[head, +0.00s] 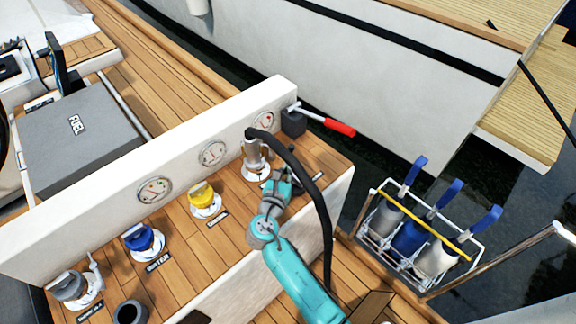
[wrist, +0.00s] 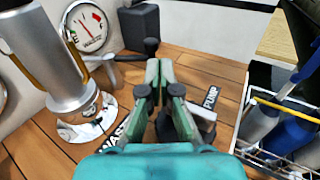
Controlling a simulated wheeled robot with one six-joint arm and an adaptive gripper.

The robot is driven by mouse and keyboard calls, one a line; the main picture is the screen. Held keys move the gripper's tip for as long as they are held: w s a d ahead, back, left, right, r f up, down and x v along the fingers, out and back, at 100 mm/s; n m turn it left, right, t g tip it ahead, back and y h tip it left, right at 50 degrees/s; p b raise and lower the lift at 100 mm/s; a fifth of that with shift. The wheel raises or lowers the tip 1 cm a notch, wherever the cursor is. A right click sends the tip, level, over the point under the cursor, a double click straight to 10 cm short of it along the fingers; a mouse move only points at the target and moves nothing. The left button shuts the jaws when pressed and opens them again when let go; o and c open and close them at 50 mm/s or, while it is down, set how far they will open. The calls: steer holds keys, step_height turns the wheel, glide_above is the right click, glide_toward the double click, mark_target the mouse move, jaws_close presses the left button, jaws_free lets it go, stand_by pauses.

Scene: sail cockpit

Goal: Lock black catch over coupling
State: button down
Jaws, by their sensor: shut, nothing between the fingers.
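The silver coupling (head: 254,157) stands upright on a round deck plate, with a black hose (head: 301,172) curving from its top. In the wrist view the coupling (wrist: 45,62) fills the left side. A lever with a black end (wrist: 151,46) reaches sideways from beside the coupling, behind my fingertips. I cannot tell for sure that it is the black catch, or its position. My gripper (wrist: 158,72) is shut and empty, right of the coupling and apart from it. In the head view my gripper (head: 281,180) is partly hidden by my arm and the hose.
A white panel with gauges (head: 213,153) stands behind the fittings. Yellow (head: 204,197) and blue (head: 142,240) caps sit to the left. A red-handled tool (head: 338,127) sticks out at the panel's right end. A bottle rack (head: 412,250) stands at right. A pump handle (wrist: 203,116) lies close right of my fingers.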

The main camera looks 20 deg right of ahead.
steer(key=shift+s+a+f, duration=0.1)
steer(key=shift+s+a, duration=0.25)
steer(key=shift+s, duration=0.1)
steer(key=v, duration=0.7)
steer(key=shift+s+d, duration=0.15)
steer(key=shift+s, duration=0.35)
